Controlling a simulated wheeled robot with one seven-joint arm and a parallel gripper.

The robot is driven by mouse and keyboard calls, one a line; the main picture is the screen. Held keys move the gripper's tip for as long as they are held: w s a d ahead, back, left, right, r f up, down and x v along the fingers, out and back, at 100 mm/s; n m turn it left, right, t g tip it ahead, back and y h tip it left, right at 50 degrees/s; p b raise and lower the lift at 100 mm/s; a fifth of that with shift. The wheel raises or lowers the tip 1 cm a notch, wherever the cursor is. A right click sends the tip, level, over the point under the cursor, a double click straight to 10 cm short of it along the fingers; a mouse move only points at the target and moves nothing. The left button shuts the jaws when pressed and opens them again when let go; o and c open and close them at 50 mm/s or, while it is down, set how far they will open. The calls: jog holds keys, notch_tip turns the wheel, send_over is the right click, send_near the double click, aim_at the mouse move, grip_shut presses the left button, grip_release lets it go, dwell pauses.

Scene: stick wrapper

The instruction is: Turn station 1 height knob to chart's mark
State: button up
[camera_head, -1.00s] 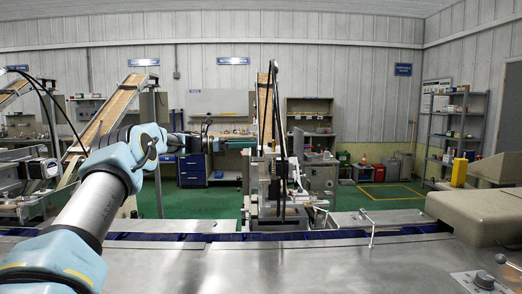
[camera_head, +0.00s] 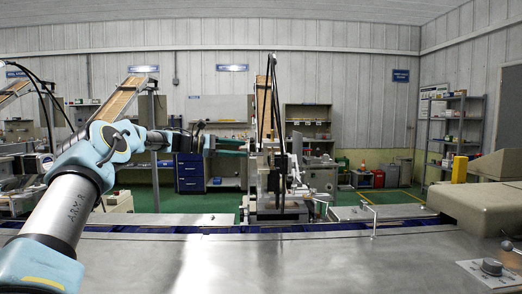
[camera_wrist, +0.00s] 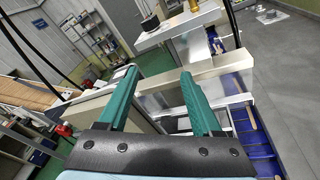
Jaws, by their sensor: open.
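My gripper (camera_wrist: 156,95) shows in the wrist view as two green fingers, spread apart with nothing between them. In the head view my gripper (camera_head: 238,147) reaches the left side of the middle station machine (camera_head: 278,180), which stands behind the conveyor. A beige bar of the machine (camera_wrist: 190,72) lies beyond the fingertips in the wrist view. Whether the fingers touch it I cannot tell. I cannot make out a height knob or a chart with a mark in either view.
A blue-lined conveyor channel (camera_head: 180,229) runs across behind the steel tabletop (camera_head: 250,265). A thin metal post (camera_head: 373,222) stands on the table's back edge. A beige housing (camera_head: 480,208) fills the right. The tabletop's middle is clear.

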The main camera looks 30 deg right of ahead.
notch_tip(320, 180, down, 3)
jog(key=m+t+b, duration=0.1)
jog(key=m+b, duration=0.3)
jog(key=m+t+h+b, duration=0.1)
jog(key=m+t+b, duration=0.6)
jog(key=m+b, duration=1.15)
send_near(271, 136)
jog(key=w+d+m+p, duration=0.2)
jog(key=p, duration=1.3)
jog(key=shift+w+d+r, duration=0.15)
jog(key=shift+w, duration=0.05)
